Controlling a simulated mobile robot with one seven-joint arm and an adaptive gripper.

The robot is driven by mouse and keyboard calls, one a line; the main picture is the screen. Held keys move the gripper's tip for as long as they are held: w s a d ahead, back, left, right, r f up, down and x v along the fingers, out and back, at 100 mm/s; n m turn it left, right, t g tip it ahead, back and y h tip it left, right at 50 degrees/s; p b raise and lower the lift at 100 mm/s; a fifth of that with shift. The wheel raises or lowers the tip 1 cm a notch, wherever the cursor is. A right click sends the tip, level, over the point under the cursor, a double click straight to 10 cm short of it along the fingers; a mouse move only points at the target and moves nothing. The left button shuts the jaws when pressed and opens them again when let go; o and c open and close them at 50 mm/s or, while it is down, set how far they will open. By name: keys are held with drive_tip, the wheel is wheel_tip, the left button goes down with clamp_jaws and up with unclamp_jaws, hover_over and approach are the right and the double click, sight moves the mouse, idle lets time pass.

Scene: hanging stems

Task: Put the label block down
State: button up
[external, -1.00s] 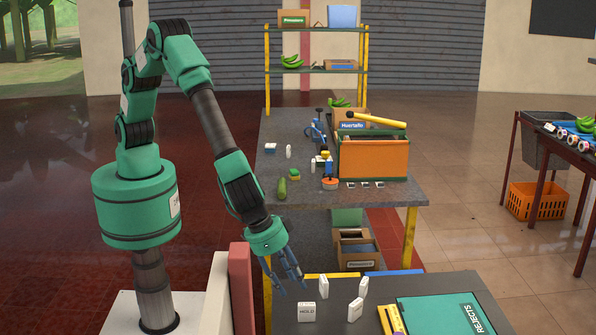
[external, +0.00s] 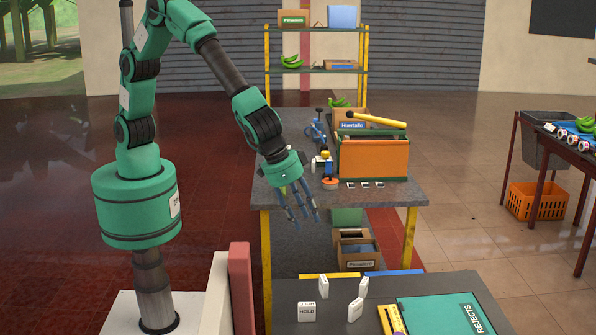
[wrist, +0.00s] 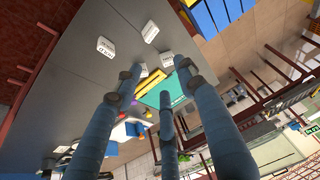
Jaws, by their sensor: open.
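The white label block marked HOLD (external: 307,312) stands on the dark grey front table. Other white label blocks stand near it: one behind it (external: 323,287), one to its right (external: 355,309) and one farther back right (external: 364,287). In the wrist view, two white labelled blocks (wrist: 106,46) and (wrist: 150,31) show on the grey surface, apart from the fingers. My gripper (external: 302,222) is open and empty, in the air above and behind the blocks, near the front edge of the far table. Its fingers also show in the wrist view (wrist: 160,90).
A teal REJECTS board (external: 440,315) and a yellow item (external: 391,319) lie right of the blocks. The far table (external: 400,193) carries an orange crate (external: 373,160), a yellow-handled tool (external: 375,120) and small items. A red panel (external: 240,287) rises left of the front table.

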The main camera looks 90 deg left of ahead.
drive_tip(key=s+a+r, duration=0.3)
drive_tip(key=a+r, duration=0.4)
drive_tip(key=a, duration=0.3)
drive_tip(key=s+a+r, duration=0.2)
drive_tip(key=a+r, duration=0.6)
drive_tip(key=a, duration=0.3)
drive_tip(key=s+a+r, duration=0.3)
drive_tip(key=a+r, duration=0.4)
drive_tip(key=a, duration=0.3)
drive_tip(key=s+a+r, duration=0.1)
drive_tip(key=s+a, duration=0.8)
drive_tip(key=s, duration=0.3)
drive_tip(key=s+a+r+t, duration=0.1)
drive_tip(key=s+a+r, duration=0.1)
drive_tip(key=s+a, duration=0.7)
drive_tip(key=s, duration=0.3)
drive_tip(key=shift+r, duration=0.3)
drive_tip(key=shift+f, duration=0.15)
wheel_tip(320, 180, down, 9)
drive_tip(key=b, duration=0.9)
drive_tip(key=shift+o, duration=0.7)
